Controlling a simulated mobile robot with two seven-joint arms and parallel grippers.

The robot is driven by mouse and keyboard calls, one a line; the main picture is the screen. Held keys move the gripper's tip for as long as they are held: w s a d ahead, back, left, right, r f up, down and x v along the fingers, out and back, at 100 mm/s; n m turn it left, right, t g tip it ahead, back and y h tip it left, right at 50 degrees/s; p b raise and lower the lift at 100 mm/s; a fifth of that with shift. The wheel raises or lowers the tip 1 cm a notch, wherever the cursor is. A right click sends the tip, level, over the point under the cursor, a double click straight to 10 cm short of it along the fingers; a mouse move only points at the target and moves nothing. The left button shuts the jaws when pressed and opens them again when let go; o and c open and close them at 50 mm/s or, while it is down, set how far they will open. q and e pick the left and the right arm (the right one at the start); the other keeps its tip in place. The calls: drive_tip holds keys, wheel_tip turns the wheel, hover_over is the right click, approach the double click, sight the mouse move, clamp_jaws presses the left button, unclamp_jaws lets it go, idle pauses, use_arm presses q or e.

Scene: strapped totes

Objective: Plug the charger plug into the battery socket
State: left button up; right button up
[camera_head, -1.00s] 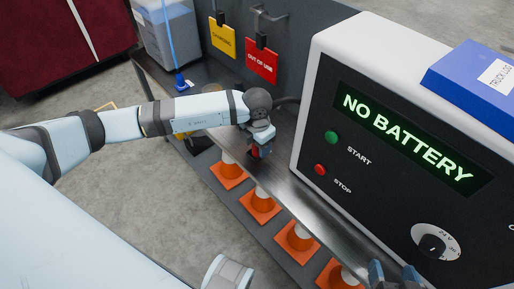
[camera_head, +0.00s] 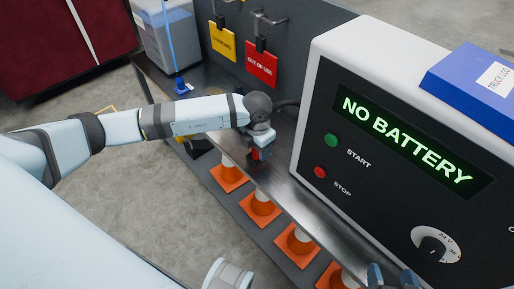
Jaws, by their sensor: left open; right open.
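The charger (camera_head: 330,80) is a white-framed unit with a dark front on the right, its display reading "NO BATTERY". A dark cable (camera_head: 287,102) shows by its left side. My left gripper (camera_head: 257,156) points down at the steel shelf, open, around or just beside a small red part; I cannot tell if this is the charger plug. My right gripper (camera_head: 391,278) is at the bottom edge, only its two fingertips showing, apart and with nothing visible between them. I cannot make out the battery socket.
Several orange cones (camera_head: 262,205) stand on the lower ledge below the shelf (camera_head: 310,200). A yellow tag (camera_head: 223,40) and a red "OUT OF USE" tag (camera_head: 261,65) hang at the back. A blue binder (camera_head: 475,80) lies on the charger. A bluish container (camera_head: 168,40) stands far left.

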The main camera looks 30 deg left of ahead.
use_arm(q)
drive_tip(key=shift+s+f, duration=0.4)
drive_tip(key=shift+f, duration=0.45)
use_arm(e)
drive_tip(key=shift+w+d+r, duration=0.1)
drive_tip(key=shift+w+r, duration=0.05)
use_arm(q)
clamp_jaws()
use_arm(e)
drive_tip(key=shift+w, duration=0.2)
drive_tip(key=shift+s, duration=0.15)
use_arm(q)
drive_tip(key=shift+w+a+r+p, duration=0.1)
drive_tip(key=shift+w+r+p, duration=0.1)
drive_tip(key=shift+r+p, duration=0.75)
use_arm(e)
drive_tip(key=shift+w+r, duration=0.25)
drive_tip(key=shift+r, duration=0.4)
use_arm(q)
drive_tip(key=shift+r+p, duration=0.35)
drive_tip(key=shift+r, duration=0.45)
drive_tip(key=shift+w+r+p, duration=0.1)
drive_tip(key=shift+r+p, duration=0.6)
drive_tip(key=shift+r, duration=0.8)
use_arm(e)
drive_tip(key=shift+s+r, duration=0.1)
drive_tip(key=shift+r, duration=1.3)
use_arm(q)
drive_tip(key=shift+p, duration=0.3)
